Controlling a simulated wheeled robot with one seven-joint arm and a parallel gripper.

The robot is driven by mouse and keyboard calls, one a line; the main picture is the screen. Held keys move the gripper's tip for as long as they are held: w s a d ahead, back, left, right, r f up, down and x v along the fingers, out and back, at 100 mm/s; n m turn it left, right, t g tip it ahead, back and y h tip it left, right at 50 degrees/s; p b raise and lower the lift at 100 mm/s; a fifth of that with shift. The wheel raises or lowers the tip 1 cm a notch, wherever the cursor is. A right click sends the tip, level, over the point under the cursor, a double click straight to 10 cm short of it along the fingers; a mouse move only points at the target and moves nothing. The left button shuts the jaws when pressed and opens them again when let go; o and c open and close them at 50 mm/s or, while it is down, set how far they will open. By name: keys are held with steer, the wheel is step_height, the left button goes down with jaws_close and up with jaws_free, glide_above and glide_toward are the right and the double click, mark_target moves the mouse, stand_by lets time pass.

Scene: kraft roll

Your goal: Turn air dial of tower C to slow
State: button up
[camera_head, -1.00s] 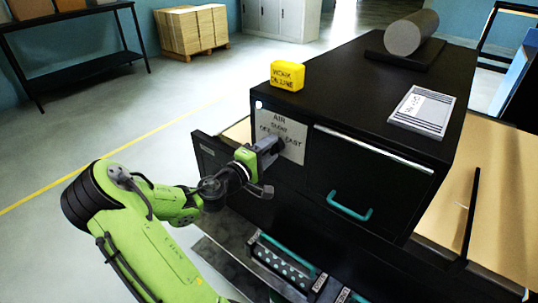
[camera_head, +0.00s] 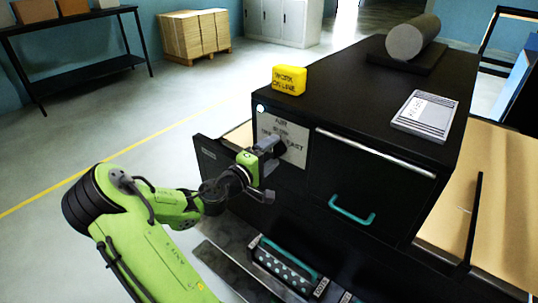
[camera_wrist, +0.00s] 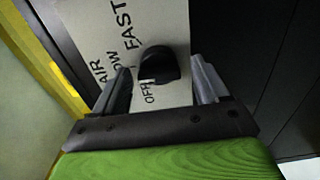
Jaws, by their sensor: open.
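The air dial (camera_wrist: 158,66) is a black knob on a pale plate (camera_wrist: 180,22) lettered AIR, OFF, SLOW and FAST, partly covered in the wrist view. In that view my gripper (camera_wrist: 163,82) is open, with one finger on each side of the dial; I cannot tell whether either touches it. In the head view the plate (camera_head: 290,145) is on the front of the black cabinet (camera_head: 405,150), and my gripper (camera_head: 277,147) is at it and hides the dial.
A closed door with a teal handle (camera_head: 352,211) is to the right. A yellow block (camera_head: 288,80), a grey roll (camera_head: 412,37) and a stack of sheets (camera_head: 424,115) lie on top.

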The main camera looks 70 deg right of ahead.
steer(key=v, duration=1.5)
steer(key=shift+w+a, duration=0.2)
steer(key=shift+a, duration=0.15)
